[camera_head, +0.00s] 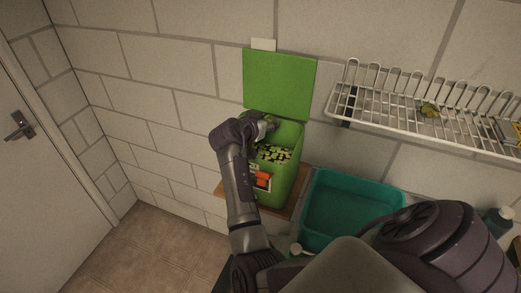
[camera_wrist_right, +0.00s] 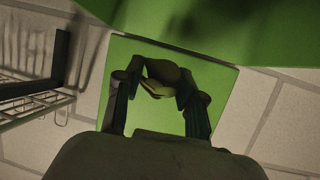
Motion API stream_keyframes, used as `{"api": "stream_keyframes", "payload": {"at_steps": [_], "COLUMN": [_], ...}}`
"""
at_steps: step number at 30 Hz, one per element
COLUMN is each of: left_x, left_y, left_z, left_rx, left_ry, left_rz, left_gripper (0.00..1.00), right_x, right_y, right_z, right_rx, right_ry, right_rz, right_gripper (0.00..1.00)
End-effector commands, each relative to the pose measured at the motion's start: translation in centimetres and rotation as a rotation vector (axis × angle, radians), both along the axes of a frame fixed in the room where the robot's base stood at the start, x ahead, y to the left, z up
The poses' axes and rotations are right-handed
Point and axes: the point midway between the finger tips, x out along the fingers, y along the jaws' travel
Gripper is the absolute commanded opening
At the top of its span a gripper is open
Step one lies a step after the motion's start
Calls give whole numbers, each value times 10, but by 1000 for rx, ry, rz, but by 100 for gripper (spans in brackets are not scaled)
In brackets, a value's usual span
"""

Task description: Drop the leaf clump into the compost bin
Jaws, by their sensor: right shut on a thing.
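The compost bin (camera_head: 288,180) is a green box against the wall, with its green lid (camera_head: 279,84) standing upright behind it. Bits of dark and pale green matter show inside it. My right gripper (camera_head: 268,124) is at the bin's back left, by the opening and in front of the lid. In the right wrist view my right gripper (camera_wrist_right: 160,88) is shut on the leaf clump (camera_wrist_right: 166,74), a small olive-green leafy piece, with the green of the lid behind. In the head view the clump is mostly hidden by the gripper. My left gripper is not in view.
A white wire rack (camera_head: 385,112) is on the wall at the right, with another small green clump (camera_head: 430,110) on it. An empty-looking teal tub (camera_head: 345,210) stands right of the bin. A dark bottle (camera_head: 497,220) is at the far right. A door (camera_head: 35,170) is at the left.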

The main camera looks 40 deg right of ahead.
Motion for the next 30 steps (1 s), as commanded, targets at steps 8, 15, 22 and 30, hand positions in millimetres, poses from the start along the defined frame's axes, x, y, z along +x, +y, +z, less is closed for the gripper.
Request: {"api": "stream_keyframes", "payload": {"at_steps": [8, 15, 22, 30], "left_x": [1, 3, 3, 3], "left_y": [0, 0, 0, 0], "left_z": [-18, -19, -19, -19], "left_rx": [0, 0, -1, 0], "left_ry": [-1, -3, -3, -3], "left_rz": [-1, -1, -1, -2], "left_gripper": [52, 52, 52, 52], "right_x": [0, 0, 0, 0], "right_y": [0, 0, 0, 0], "right_z": [-31, -36, -36, -36], "right_rx": [-1, -2, -1, -1], "right_ry": [1, -1, -1, -1], "right_rz": [0, 1, 1, 1], "right_gripper": [25, 25, 47, 68]}}
